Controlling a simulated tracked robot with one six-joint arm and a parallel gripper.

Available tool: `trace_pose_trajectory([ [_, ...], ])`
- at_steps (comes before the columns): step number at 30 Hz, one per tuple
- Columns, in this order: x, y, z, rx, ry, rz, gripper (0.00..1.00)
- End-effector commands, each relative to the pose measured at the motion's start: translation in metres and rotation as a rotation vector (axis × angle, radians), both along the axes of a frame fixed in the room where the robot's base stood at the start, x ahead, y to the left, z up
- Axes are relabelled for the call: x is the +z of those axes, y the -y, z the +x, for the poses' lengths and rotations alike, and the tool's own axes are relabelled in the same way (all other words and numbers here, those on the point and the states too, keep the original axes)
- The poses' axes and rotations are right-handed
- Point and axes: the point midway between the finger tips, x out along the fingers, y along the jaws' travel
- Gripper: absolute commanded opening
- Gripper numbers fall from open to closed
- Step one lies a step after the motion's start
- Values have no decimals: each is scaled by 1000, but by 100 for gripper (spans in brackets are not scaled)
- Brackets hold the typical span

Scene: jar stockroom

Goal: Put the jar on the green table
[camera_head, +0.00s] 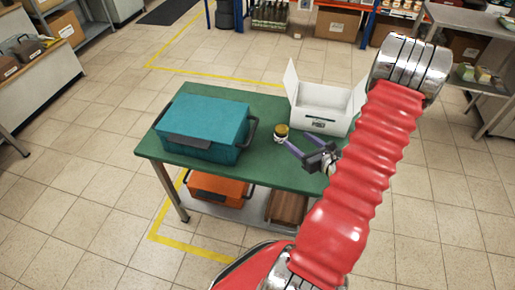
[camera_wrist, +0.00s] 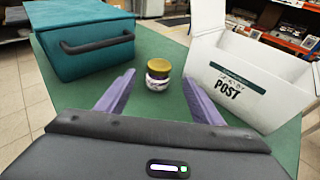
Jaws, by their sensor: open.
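A small jar with a gold lid (camera_head: 281,132) stands upright on the green table (camera_head: 275,176), between the teal case and the white box. It also shows in the wrist view (camera_wrist: 158,75), with a dark band under the lid and a pale lower part. My gripper (camera_head: 290,143) is over the green table, just to the right of the jar in the head view. In the wrist view its two purple fingers (camera_wrist: 158,97) are apart, with nothing between the tips. The jar is ahead of the fingertips, centred between them. I cannot tell whether a finger touches it.
A teal case (camera_head: 205,125) with black handles stands left of the jar. An open white box (camera_head: 320,107) marked POST stands to the right. An orange case (camera_head: 215,188) is on the shelf below. The table's front middle is clear.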

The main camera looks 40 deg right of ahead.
Motion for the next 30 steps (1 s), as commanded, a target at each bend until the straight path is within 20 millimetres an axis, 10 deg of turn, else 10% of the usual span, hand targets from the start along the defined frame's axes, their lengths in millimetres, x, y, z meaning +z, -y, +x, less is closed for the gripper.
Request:
trace_pose_trajectory([
  [8,25,-32,23,141,0,-62,61],
  [18,95,-157,65,625,-16,-303,61],
  [30,145,-290,46,1170,-46,-664,61],
])
